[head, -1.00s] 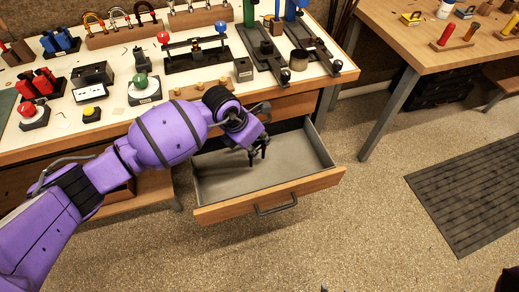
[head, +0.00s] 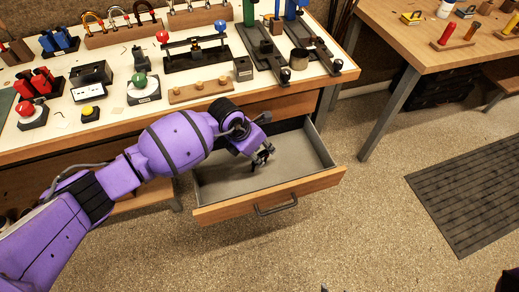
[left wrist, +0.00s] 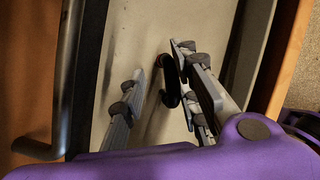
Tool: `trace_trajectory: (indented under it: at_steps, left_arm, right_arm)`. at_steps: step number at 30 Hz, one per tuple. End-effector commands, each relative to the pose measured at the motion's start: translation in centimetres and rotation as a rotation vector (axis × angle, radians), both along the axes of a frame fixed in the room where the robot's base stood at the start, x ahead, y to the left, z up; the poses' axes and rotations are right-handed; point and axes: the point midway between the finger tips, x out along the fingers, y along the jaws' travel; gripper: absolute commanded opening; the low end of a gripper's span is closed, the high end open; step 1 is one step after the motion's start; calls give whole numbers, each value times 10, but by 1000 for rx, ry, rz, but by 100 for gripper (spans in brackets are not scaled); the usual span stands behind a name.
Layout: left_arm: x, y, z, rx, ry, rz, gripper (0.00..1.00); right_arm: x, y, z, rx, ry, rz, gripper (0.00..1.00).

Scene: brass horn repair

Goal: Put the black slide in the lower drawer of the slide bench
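The lower drawer (head: 225,185) of the slide bench is pulled out, with a grey inside and a wooden front. My left gripper (head: 264,158) is low inside the drawer, toward its middle. In the left wrist view my left gripper (left wrist: 155,72) has its fingers apart, with the drawer's pale floor (left wrist: 145,35) showing around them. The black slide (left wrist: 169,82), a dark curved tube, lies between the fingers, nearer the right one; part of it is hidden. I see a gap between it and the left finger. My right gripper is not in view.
The bench top (head: 120,118) above the drawer holds tools, stands and a wooden peg strip (head: 200,91). The drawer handle (head: 276,204) sticks out in front. A second table (head: 460,60) stands at the right, and a dark mat (head: 475,195) lies on the floor.

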Motion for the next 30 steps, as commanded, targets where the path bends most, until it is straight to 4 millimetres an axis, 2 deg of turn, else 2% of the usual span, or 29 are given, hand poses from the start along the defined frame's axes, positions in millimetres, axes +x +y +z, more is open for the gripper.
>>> trace_trajectory:
  at_steps: [7,11,24,30]
  left_arm:
    - [0,0,2,0,-1,0,29]
    - [-1,4,14,-1,-4,0,29]
    - [-20,32,95,-1,-4,0,29]
    - [-25,38,112,-1,-1,0,29]
  right_arm:
    - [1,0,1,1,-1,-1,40]
    - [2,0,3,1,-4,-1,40]
    - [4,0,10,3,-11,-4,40]
    - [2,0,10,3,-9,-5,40]
